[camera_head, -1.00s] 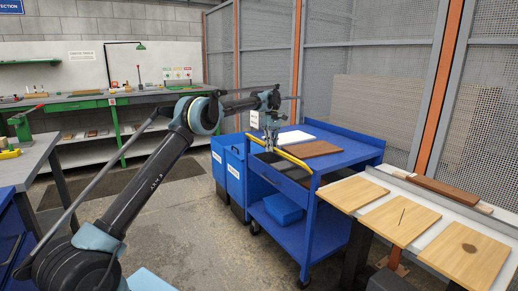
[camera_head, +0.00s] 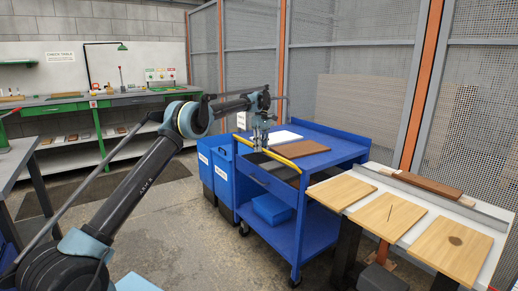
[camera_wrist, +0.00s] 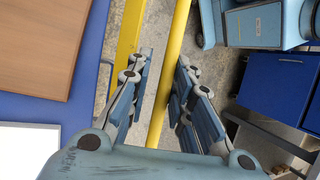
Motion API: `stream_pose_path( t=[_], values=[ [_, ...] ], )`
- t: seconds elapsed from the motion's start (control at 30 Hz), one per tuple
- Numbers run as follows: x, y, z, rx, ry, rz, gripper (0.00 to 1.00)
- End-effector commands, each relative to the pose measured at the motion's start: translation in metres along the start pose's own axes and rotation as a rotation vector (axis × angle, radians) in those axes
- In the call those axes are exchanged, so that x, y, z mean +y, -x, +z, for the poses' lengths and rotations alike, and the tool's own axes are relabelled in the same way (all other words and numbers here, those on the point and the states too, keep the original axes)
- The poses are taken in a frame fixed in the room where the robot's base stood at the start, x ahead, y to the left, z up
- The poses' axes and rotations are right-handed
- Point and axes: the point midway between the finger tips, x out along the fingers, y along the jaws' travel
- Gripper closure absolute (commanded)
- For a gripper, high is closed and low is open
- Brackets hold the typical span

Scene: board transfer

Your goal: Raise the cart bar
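The cart bar (camera_head: 282,161) is a yellow rail along the near edge of the blue cart's (camera_head: 330,205) top. In the head view my gripper (camera_head: 259,147) points down at the bar's far left part. In the wrist view the bar (camera_wrist: 167,75) runs between the two fingers of my gripper (camera_wrist: 163,80). Contact depth cannot be judged in the head view.
A brown board (camera_head: 300,149) and a white board (camera_head: 282,138) lie on the cart top. Blue bins (camera_head: 221,170) stand left of the cart. At right, a table (camera_head: 410,222) carries wooden boards (camera_head: 390,218). Open floor (camera_head: 180,235) lies in front of the bins.

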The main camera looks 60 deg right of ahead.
Motion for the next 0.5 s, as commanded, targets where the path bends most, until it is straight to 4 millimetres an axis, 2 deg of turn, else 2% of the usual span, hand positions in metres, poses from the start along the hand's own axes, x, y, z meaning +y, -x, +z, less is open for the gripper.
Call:
stream_pose_path(
  t=[0.27, 0.5],
  values=[
    [-0.005, 0.011, 0.003, 0.000, 0.002, 0.000, 0.80],
    [-0.016, 0.045, 0.017, -0.001, 0.001, 0.000, 0.80]
  ],
)
